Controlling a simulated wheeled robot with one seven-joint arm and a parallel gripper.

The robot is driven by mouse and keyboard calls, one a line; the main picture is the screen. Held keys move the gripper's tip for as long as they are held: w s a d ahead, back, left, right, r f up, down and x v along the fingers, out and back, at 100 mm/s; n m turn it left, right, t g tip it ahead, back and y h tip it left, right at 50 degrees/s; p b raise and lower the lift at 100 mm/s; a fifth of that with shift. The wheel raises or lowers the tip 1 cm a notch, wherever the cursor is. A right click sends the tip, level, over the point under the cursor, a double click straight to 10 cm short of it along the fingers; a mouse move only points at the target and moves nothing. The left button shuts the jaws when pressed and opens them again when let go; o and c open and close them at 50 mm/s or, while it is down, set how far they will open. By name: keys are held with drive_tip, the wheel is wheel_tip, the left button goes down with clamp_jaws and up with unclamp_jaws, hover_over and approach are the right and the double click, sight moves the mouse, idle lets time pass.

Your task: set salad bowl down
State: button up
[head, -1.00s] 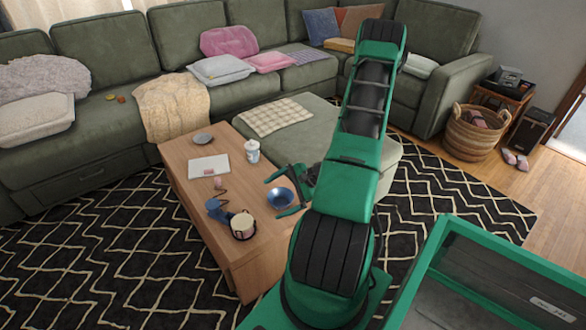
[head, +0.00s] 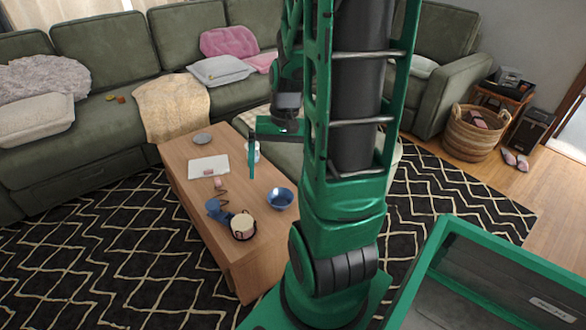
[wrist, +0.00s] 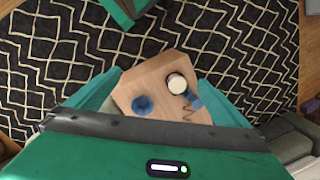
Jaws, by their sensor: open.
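The blue salad bowl (head: 281,198) sits upright on the right edge of the wooden coffee table (head: 241,245). In the wrist view the bowl (wrist: 143,104) shows below, on the table top, apart from the fingers. My gripper (head: 262,155) is open and empty, raised above the table. Its two green fingers (wrist: 160,95) spread wide to either side in the wrist view. One finger shows clearly in the head view; the other is unclear.
A cream pot (head: 243,226) and a blue object (head: 214,207) stand near the bowl. A white sheet (head: 208,166) and a grey dish (head: 202,138) lie further back. My gripper partly covers a white jar (head: 253,152). A woven basket (head: 474,134) stands at right.

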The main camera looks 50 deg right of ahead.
drive_tip(key=s+a+r+n+h, duration=0.1)
drive_tip(key=s+a+r+n, duration=0.2)
drive_tip(key=s+r, duration=0.6)
drive_tip(key=shift+s+a+r, duration=0.15)
drive_tip(key=shift+s+a, duration=0.55)
drive_tip(key=shift+a, duration=0.5)
